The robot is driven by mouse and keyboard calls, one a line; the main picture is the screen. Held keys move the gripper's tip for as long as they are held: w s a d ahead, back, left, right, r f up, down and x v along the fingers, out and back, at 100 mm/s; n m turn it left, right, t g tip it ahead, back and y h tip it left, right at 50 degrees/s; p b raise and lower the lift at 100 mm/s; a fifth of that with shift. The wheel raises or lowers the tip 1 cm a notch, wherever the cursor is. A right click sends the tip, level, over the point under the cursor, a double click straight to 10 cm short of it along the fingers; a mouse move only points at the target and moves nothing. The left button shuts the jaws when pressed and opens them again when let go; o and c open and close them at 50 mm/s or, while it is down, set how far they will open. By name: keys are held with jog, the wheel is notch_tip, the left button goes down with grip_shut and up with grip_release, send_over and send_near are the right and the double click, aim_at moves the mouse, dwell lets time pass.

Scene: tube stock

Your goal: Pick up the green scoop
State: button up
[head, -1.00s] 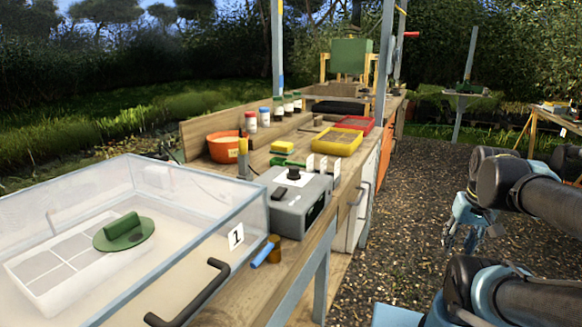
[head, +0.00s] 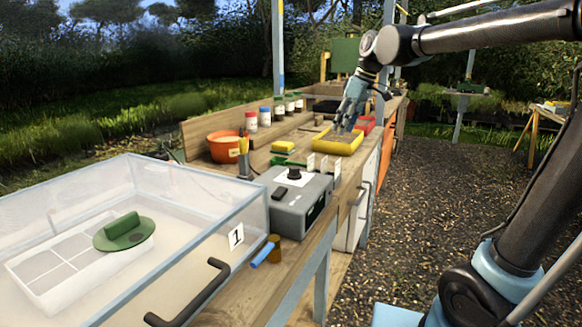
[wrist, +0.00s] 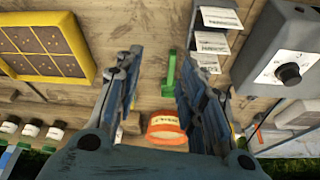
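A narrow green item that looks like the green scoop (head: 288,161) lies on the wooden bench in the head view, in front of a yellow and green sponge (head: 283,147). In the wrist view the green scoop (wrist: 171,74) shows between my finger tips, nearer the right finger, with bare wood around it. My gripper (head: 346,122) is above the bench, over the yellow tray area, to the right of the scoop in the head view. In the wrist view my gripper (wrist: 158,60) has its fingers apart, with nothing held.
A yellow tray (wrist: 43,48) and a grey control box (wrist: 283,50) flank the scoop. White label cards (wrist: 218,18) stand close by. An orange pot (head: 224,146) and several bottles stand behind. A clear box (head: 200,235) at left holds a green disc with a handle (head: 124,232).

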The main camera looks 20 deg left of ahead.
jog(key=a+r+n, duration=0.2)
jog(key=a, duration=0.7)
send_over(300, 163)
jog(key=d, duration=0.2)
jog(key=shift+g+y, duration=0.3)
jog(key=f, duration=1.1)
jog(key=shift+w+a, duration=0.25)
jog(key=shift+w, duration=0.15)
jog(key=shift+s+d+x, duration=0.15)
jog(key=shift+x, duration=1.2)
jog(key=shift+s+d+x, duration=0.1)
jog(key=shift+s+x, duration=0.1)
jog(key=shift+x, duration=1.2)
jog(key=shift+f, duration=0.1)
jog(key=shift+c, duration=0.3)
grip_shut()
